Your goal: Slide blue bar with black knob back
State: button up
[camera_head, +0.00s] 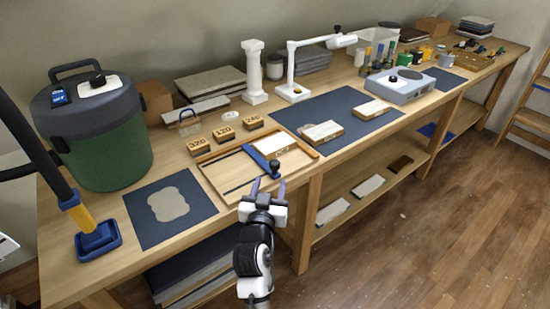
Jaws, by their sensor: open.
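The blue bar (258,158) lies across a shallow wooden frame (222,174) on the workbench, slanting toward the front edge. Its black knob (275,165) stands at the bar's near end. A pale block (273,144) lies in the frame to the right of the bar. My gripper (268,185) is at the frame's front edge, just in front of the knob. Its two fingers are spread and empty, pointing toward the knob. The gap between fingers and knob is too small to judge in depth.
Numbered wooden blocks (224,134) stand behind the frame. A green lidded bin (105,150) and a dark mat (170,207) are left. A white lamp (292,70) stands behind. A dark mat (340,108) with pale blocks lies right. Open floor lies in front.

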aim_at(274, 166)
jog(key=w+p, duration=0.1)
jog(key=w, duration=0.2)
jog(key=w+d+p, duration=0.1)
jog(key=w, duration=0.2)
jog(key=w+p, duration=0.1)
jog(key=w, duration=0.2)
jog(key=shift+w+d, duration=0.25)
grip_shut()
